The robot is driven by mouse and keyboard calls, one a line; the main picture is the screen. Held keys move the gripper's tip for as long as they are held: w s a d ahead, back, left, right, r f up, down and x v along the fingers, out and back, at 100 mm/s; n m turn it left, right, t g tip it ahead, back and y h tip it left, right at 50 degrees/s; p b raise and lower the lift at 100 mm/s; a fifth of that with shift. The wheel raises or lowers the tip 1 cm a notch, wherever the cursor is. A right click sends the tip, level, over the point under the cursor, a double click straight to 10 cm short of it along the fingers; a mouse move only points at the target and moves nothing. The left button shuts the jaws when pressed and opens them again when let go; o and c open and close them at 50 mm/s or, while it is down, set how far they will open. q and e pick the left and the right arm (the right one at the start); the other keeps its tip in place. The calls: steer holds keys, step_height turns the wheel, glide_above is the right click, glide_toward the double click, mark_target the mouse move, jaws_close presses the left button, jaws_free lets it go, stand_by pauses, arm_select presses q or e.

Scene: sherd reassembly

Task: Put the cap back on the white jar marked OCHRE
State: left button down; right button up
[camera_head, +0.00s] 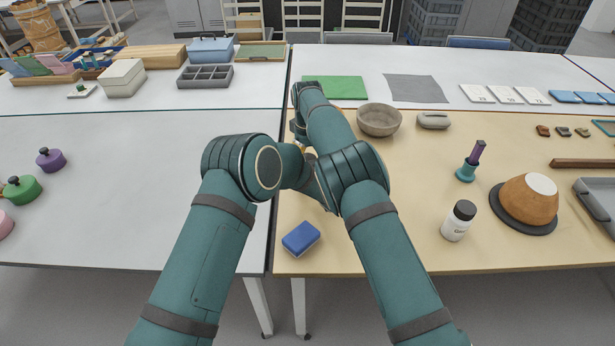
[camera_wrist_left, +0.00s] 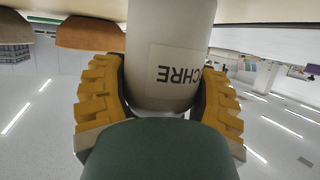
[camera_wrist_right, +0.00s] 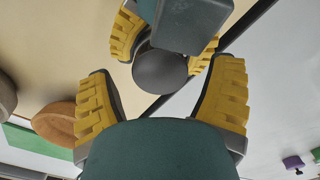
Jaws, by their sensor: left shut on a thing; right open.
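The white jar marked OCHRE (camera_wrist_left: 172,50) is held between the yellow fingers of my left gripper (camera_wrist_left: 160,90); part of its label shows, upside down in the left wrist view. In the right wrist view, my right gripper (camera_wrist_right: 165,80) is open, its fingers wide apart. A dark grey round piece (camera_wrist_right: 160,72) shows between them, in front of my left gripper's yellow fingers. It looks like a cap at the jar's top, but I cannot tell whether it is seated. In the head view my arms hide this jar and both gripper tips.
Another white jar with a black cap (camera_head: 458,222) stands at the right. A blue sponge (camera_head: 300,238) lies near the front edge. The left table's middle is clear.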

steer(key=shift+f, duration=0.7)
steer(key=c, duration=1.3)
steer(key=shift+o, duration=0.2)
steer(key=m, duration=0.3)
steer(key=shift+m, duration=0.4)
steer(key=m, duration=0.4)
steer(key=o, duration=1.3)
steer(key=shift+c, duration=0.2)
steer(key=shift+r, duration=0.1)
